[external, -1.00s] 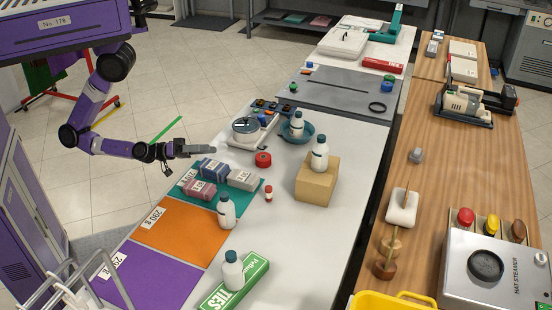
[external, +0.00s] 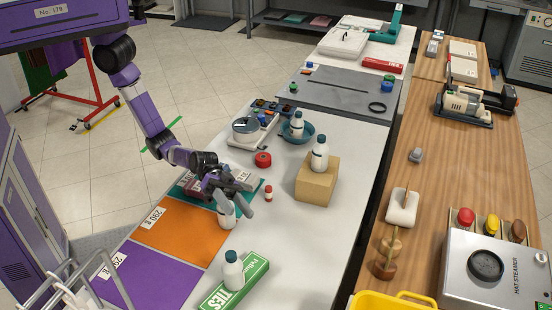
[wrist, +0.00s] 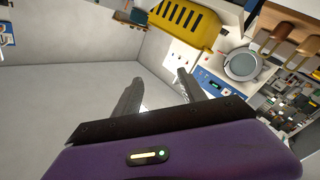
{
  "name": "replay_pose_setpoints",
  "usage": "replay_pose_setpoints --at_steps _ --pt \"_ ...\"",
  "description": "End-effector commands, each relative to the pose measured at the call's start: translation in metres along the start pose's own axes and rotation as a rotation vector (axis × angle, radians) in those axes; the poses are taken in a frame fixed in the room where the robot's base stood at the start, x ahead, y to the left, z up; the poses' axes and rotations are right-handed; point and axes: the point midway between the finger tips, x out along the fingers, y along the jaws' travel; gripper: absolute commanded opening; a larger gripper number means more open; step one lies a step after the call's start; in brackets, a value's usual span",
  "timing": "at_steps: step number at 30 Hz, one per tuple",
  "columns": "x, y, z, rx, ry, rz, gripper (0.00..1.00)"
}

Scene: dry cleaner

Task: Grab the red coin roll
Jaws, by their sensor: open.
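A small upright red cylinder with a pale band, which looks like the red coin roll (external: 268,193), stands on the pale table just right of the teal mat. My gripper (external: 250,197) is open, just left of it and above the white bottle near the mat's corner. The fingers point right and look empty. In the wrist view my gripper (wrist: 156,88) shows two spread fingers with nothing between them. I cannot make out the coin roll in that view. A wider red ring-like roll (external: 263,159) lies farther back on the table.
A white bottle (external: 227,217) stands partly hidden under my gripper. A cardboard box (external: 317,184) with a bottle on top stands to the right. Another bottle (external: 233,272) is by the green ties box (external: 250,275). The table's front right is clear.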

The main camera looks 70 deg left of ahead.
Motion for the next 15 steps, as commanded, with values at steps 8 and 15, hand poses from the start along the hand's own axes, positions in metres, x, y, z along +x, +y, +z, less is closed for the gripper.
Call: replay_pose_setpoints --at_steps 8,15 --pt "0.025 -0.048 -0.041 0.090 -0.121 -0.111 0.49" --pt "-0.012 -0.119 -0.043 0.199 -0.241 -0.195 0.49"
